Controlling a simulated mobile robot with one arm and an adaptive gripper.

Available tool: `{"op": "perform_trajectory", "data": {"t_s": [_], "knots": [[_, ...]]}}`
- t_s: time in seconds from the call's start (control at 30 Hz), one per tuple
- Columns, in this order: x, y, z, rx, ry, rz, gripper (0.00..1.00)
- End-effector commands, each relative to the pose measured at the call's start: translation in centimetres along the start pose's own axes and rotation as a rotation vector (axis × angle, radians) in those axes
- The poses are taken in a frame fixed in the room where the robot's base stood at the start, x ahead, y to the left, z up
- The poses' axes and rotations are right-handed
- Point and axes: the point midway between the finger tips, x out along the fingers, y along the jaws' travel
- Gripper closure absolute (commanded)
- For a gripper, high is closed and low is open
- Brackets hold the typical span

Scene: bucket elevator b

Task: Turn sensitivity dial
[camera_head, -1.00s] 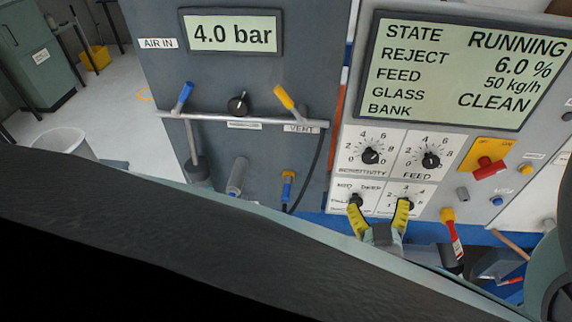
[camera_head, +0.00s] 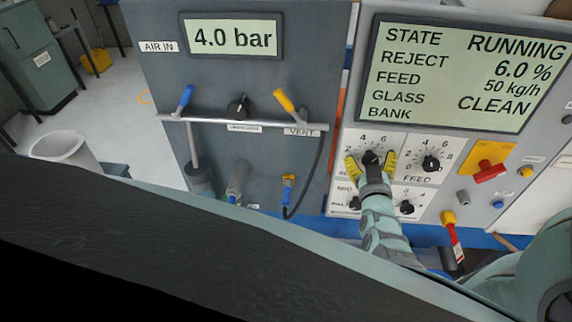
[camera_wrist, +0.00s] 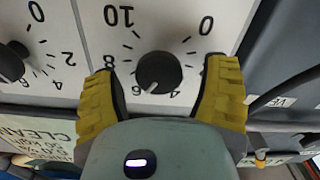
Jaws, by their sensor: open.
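The sensitivity dial (camera_head: 371,157) is a round black knob on a white scale plate in the upper left of the control panel. In the wrist view the dial (camera_wrist: 158,72) sits between my two yellow fingers, with a gap on each side, and its pointer is near the mark between 4 and 6 or close to 6. My gripper (camera_head: 371,166) is open around the dial, and it shows in the wrist view (camera_wrist: 160,95) with nothing between the pads but the dial. In the head view the gripper hides the dial's label.
The feed dial (camera_head: 430,163) is just right of the sensitivity dial. Two smaller knobs sit below, with a red switch (camera_head: 490,172) on a yellow plate to the right. The display (camera_head: 450,70) is above. A hose and yellow-handled valve (camera_head: 284,98) are on the grey panel left.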

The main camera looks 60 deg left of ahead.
Motion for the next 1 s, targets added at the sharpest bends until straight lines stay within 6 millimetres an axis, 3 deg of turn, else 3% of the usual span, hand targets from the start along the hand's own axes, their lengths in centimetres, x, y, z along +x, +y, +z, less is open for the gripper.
{"op": "perform_trajectory", "data": {"t_s": [0.4,1.0], "knots": [[0.54,-0.15,-0.03,0.001,0.000,-0.003,0.24],[0.53,-0.05,-0.01,0.000,0.000,-0.001,0.86]]}}
